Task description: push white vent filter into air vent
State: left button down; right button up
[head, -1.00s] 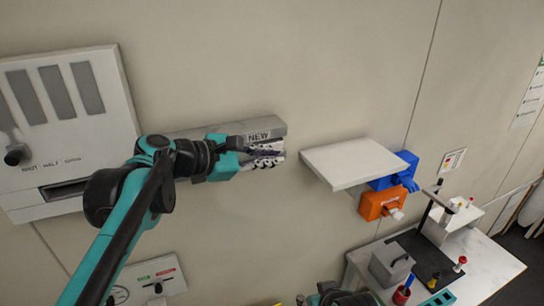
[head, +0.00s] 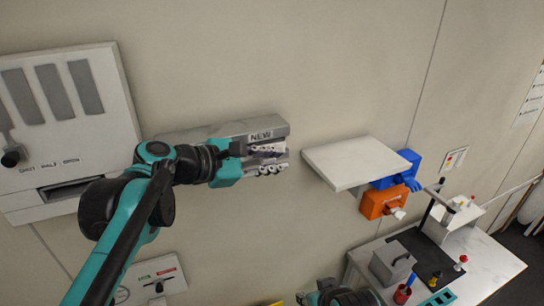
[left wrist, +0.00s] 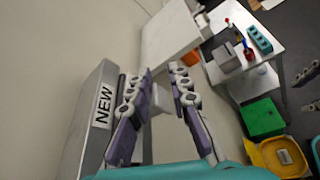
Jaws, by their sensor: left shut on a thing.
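The white air vent panel (head: 108,130) is on the wall at the left of the head view. It has grey louvres, SHUT HALF OPEN lettering and a dark slot (head: 75,189) low down. My left gripper (head: 268,160) is at the open end of a grey holder (head: 215,130) labelled NEW. In the left wrist view its purple and white fingers are shut on a white block, apparently the white vent filter (left wrist: 161,98). The fingers hide it in the head view. My right gripper (left wrist: 308,90) shows at the right edge of the left wrist view, its fingers apart.
A white shelf (head: 352,162) juts from the wall just right of my left gripper. Blue (head: 405,165) and orange (head: 383,203) boxes hang beyond it. A lab table (head: 480,262) stands lower right.

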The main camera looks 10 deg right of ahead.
pick_arm(q)
jog(key=shift+s+d+f, duration=0.1)
jog(key=shift+s+f, duration=0.15)
jog(key=shift+s, duration=0.65)
jog(key=s, duration=0.2)
jog(key=s+p, duration=0.1)
jog(key=shift+s+d+r, duration=0.15)
jog(key=shift+d+r, duration=0.15)
jog(key=shift+r, duration=0.05)
jog(key=shift+s, duration=0.2)
dwell(0.6)
